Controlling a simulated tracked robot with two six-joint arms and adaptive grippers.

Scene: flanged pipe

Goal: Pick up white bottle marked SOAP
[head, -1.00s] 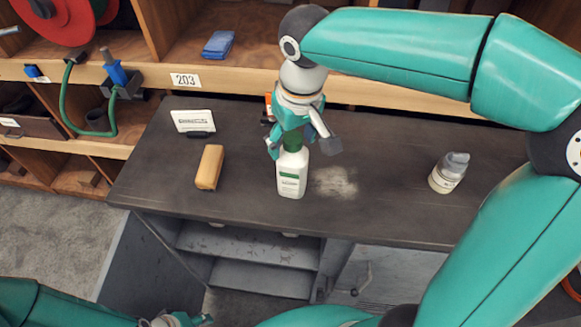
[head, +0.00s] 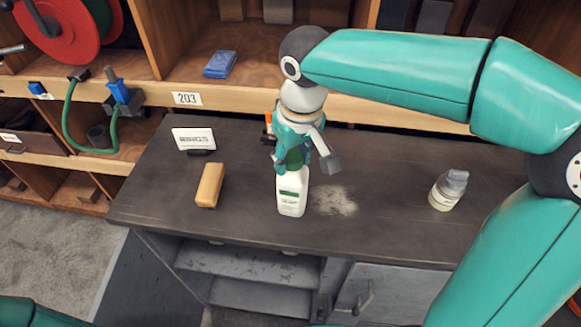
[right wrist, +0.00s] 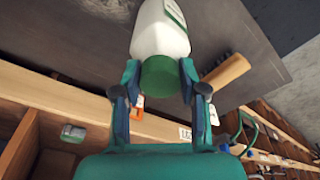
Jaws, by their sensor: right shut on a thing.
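A white bottle (head: 292,193) with a green cap and a green-banded label stands upright near the front of the dark bench top (head: 250,232). Its label is too small to read. My right gripper (head: 293,165) is above it, pointing down, and is shut on the bottle's cap end. In the right wrist view, the green cap (right wrist: 160,76) lies between the two fingers of my right gripper (right wrist: 160,82), with the white body (right wrist: 160,30) beyond. A second white bottle (head: 447,192) with a grey cap stands at the right of the bench. My left gripper is out of view.
Wooden shelves (head: 215,98) with a blue pack (head: 220,64) run behind. The bench between the bottles is mostly clear.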

